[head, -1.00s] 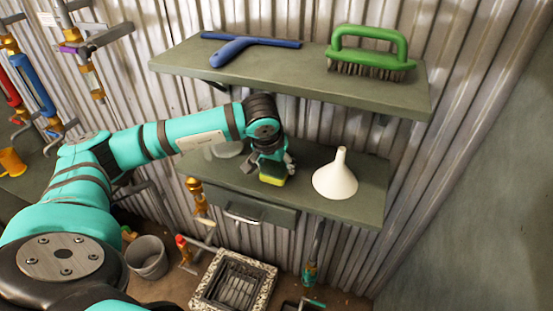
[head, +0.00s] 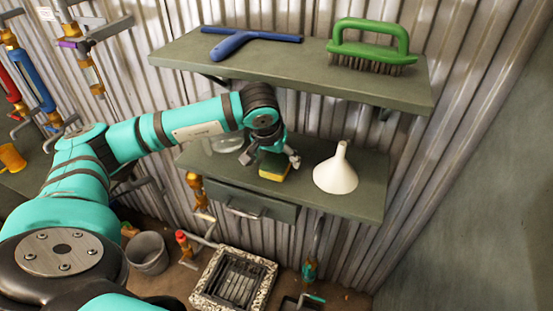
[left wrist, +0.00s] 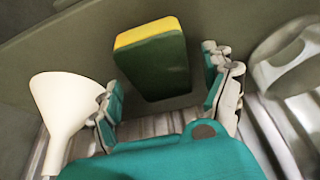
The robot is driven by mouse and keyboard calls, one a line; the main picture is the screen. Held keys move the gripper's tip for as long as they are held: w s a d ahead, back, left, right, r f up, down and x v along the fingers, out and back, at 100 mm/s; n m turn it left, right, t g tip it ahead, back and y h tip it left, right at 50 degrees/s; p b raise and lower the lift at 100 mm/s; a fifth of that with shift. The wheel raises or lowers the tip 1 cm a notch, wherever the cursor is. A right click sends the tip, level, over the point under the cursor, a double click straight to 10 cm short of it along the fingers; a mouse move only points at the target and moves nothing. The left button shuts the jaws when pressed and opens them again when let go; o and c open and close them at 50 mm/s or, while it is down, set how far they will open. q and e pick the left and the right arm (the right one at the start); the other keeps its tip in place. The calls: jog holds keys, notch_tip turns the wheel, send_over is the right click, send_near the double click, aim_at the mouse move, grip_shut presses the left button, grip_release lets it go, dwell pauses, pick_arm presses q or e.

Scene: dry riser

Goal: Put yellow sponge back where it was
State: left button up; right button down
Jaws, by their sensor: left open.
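The yellow sponge (head: 273,172), yellow with a dark green side, is on the lower shelf (head: 362,203). In the left wrist view the sponge (left wrist: 155,60) lies beyond and between the two fingertips. My left gripper (head: 270,160) is over the sponge in the head view and hides part of it. In the left wrist view my left gripper (left wrist: 168,95) is open, with its fingers spread on either side and a gap to the sponge. My right gripper is not in view.
A white funnel (head: 336,174) stands close to the right of the sponge. A clear rounded item (head: 226,143) is to the left, partly behind my arm. The upper shelf (head: 310,70) overhangs, holding a blue squeegee (head: 238,42) and a green brush (head: 368,50).

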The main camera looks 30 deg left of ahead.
aim_at(272, 168)
pick_arm(q)
jog(key=b+v, duration=0.1)
jog(key=v, duration=0.5)
jog(key=shift+s+r, duration=0.1)
jog(key=shift+d, duration=0.1)
